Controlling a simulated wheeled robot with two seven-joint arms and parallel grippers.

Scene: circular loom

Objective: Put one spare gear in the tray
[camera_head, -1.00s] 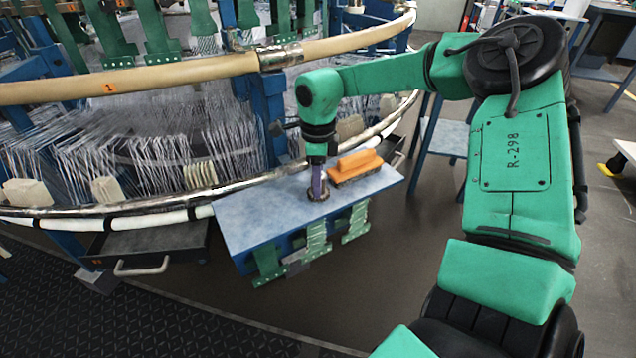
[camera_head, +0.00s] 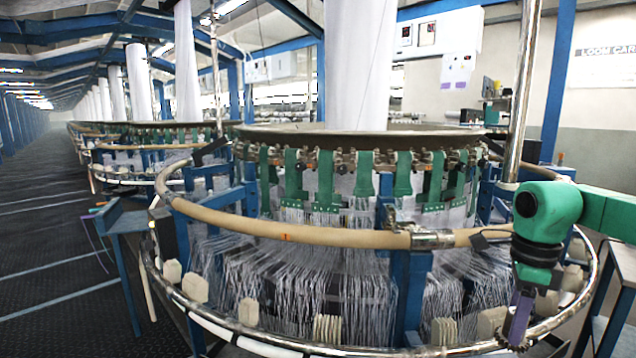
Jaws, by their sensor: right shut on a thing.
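My right gripper (camera_head: 514,335) hangs fingers-down at the lower right, in front of the loom's metal hoop. It is shut on a small dark toothed ring, the spare gear (camera_head: 510,345), which is partly hidden by the purple fingers and small in the view. I cannot make out the tray in this view. My left gripper is out of view.
The circular loom (camera_head: 340,235) fills the middle, with a tan ring rail (camera_head: 300,233) and a metal hoop (camera_head: 250,343) around it. A blue stand (camera_head: 122,222) is at left. The aisle floor (camera_head: 50,270) at far left is open.

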